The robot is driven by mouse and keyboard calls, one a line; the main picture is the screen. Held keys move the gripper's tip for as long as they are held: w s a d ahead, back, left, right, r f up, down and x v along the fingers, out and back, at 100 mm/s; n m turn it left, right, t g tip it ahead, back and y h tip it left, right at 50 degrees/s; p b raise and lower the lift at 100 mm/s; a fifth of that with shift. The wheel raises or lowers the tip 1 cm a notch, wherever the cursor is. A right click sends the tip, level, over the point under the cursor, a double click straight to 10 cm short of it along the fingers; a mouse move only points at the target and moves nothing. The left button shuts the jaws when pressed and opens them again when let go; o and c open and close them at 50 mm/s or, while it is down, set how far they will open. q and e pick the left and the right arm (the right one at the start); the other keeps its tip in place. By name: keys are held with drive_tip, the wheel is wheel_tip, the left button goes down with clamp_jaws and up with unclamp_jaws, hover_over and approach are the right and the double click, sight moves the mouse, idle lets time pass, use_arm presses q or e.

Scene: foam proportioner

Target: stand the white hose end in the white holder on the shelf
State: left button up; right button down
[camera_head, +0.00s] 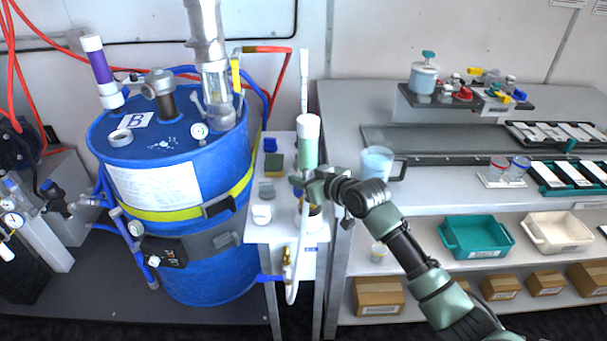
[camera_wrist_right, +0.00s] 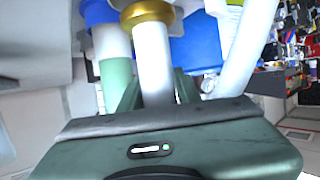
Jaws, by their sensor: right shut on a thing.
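My right gripper (camera_head: 303,186) is over the narrow white shelf (camera_head: 257,236) beside the blue drum. It is shut on the white hose end (camera_wrist_right: 153,75), a white tube with a gold collar in the right wrist view. The white hose (camera_head: 295,262) hangs in a loop below the gripper in the head view. A small white cup-like piece (camera_head: 262,214) on the shelf, left of the gripper, looks like the white holder; its opening is not clear. The gripper hides part of the shelf. My left gripper is not in view.
A green tube with a white cap (camera_head: 308,140) stands close behind the gripper. Small blocks (camera_head: 272,163) lie on the shelf. The blue drum (camera_head: 225,255) is at left. A clear jug (camera_head: 376,163) stands on the grey bench at right. A brass fitting (camera_head: 287,262) hangs at the shelf's front.

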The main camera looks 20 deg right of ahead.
wheel_tip(320, 180, down, 5)
drive_tip(key=b, duration=0.4)
drive_tip(key=shift+f+b, duration=0.15)
drive_tip(key=shift+b, duration=0.2)
drive_tip(key=shift+p, duration=0.65)
idle(0.7)
drive_tip(key=shift+f+b, duration=0.4)
drive_tip(key=shift+f, duration=0.15)
idle(0.4)
drive_tip(key=c, duration=1.3)
unclamp_jaws()
